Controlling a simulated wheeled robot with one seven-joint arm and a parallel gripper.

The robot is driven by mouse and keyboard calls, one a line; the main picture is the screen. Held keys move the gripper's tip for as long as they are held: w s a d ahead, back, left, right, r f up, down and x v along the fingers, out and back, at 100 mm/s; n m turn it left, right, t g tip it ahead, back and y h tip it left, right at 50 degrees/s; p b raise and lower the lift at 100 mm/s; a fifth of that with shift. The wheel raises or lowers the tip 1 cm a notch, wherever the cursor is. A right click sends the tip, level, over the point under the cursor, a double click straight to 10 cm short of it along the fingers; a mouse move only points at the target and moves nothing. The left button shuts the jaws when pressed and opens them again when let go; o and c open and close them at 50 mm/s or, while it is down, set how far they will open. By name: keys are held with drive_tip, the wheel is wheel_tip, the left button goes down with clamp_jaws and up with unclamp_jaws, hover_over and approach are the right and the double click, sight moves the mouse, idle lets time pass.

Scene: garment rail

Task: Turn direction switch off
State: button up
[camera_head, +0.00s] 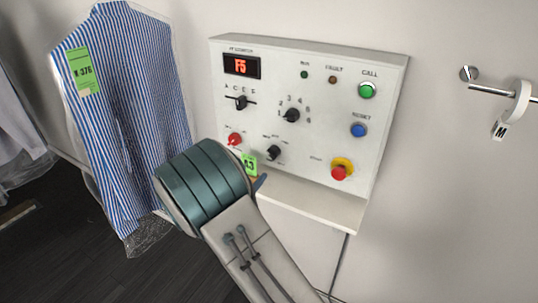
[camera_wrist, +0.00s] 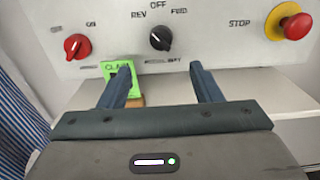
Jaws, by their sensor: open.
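The direction switch (camera_wrist: 160,38) is a round black knob on the white control panel, with REV, OFF and FWD printed above it. It has a light pointer mark, but I cannot tell surely which label it points to. It also shows in the head view as the lower middle black knob (camera_head: 273,153). My gripper (camera_wrist: 160,68) is open and empty in the wrist view. Its two dark blue fingers are spread below the knob, one to each side, and apart from it. In the head view my wrist hides most of the gripper.
A red knob (camera_wrist: 76,46) is left of the switch, and a red stop button (camera_wrist: 296,26) on yellow is right. A green tag (camera_wrist: 118,75) stands behind my left finger. A ledge (camera_head: 315,197) juts out below the panel. A striped shirt (camera_head: 128,110) hangs at left.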

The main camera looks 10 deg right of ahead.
sight(270, 155)
drive_tip(key=p+x, duration=0.3)
drive_tip(key=x, duration=0.9)
drive_tip(key=shift+s+d, duration=0.1)
drive_tip(key=c, duration=1)
